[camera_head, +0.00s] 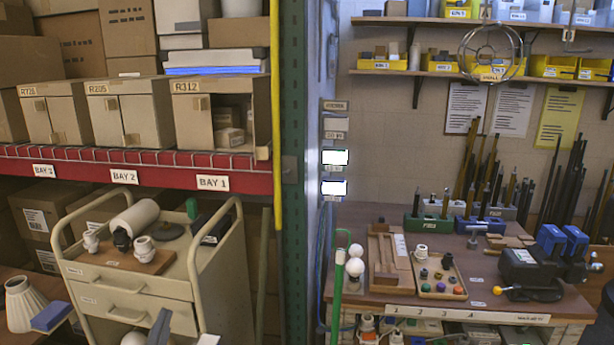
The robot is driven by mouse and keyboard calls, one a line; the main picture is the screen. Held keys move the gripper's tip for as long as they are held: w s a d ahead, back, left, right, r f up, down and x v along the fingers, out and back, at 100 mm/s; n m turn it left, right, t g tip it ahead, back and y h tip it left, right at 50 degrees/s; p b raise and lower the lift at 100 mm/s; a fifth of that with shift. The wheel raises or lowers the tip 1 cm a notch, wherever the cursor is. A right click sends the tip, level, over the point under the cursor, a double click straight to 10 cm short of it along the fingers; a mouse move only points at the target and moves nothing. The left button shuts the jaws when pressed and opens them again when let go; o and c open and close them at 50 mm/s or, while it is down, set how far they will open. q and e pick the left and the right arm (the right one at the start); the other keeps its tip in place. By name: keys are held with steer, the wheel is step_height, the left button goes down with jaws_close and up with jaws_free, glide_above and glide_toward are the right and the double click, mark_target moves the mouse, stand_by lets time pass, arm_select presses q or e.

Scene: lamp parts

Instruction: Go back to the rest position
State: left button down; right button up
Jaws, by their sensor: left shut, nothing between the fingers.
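My left gripper (160,326) shows only in part at the bottom edge, in front of the beige cart's (125,290) drawers. Its grey fingers are together with nothing seen between them. Most of the arm is out of the picture. My right gripper is not in view. On the cart's top, a brown board (128,257) carries white fittings (144,248). A ribbed white lampshade (24,304) stands at the lower left, by a blue block (51,317).
A red-beamed rack (140,170) with cardboard boxes fills the left, ending at a green post (295,120). A wooden workbench (375,290) with trays, fittings and a black-and-blue tool (530,267) stands right. A green pole (339,295) rises before it. Yellow bins (435,66) line a shelf.

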arm_select(q)
steer(key=s+f+n+g, duration=0.2)
steer(key=s+f+g, duration=0.3)
steer(key=f, duration=0.4)
steer(key=s+f+n+g, duration=0.1)
steer(key=s+f+g, duration=0.2)
steer(key=s+f, duration=0.55)
steer(key=s+d+f+g+h, duration=0.1)
steer(key=s+d+f+g, duration=0.25)
steer(key=s+f, duration=0.4)
steer(key=s+d+f+g+h, duration=0.2)
steer(key=s+f+g, duration=0.25)
steer(key=s, duration=0.65)
steer(key=s+f+x, duration=0.1)
steer(key=s+x, duration=0.2)
steer(key=x, duration=1)
steer(key=s+f+x, duration=0.1)
steer(key=s+x, duration=0.2)
steer(key=x, duration=1)
steer(key=s+a+f, duration=0.1)
steer(key=s+f, duration=1.1)
steer(key=f, duration=0.5)
steer(key=shift+s+a+f, duration=0.2)
steer(key=shift+s, duration=0.2)
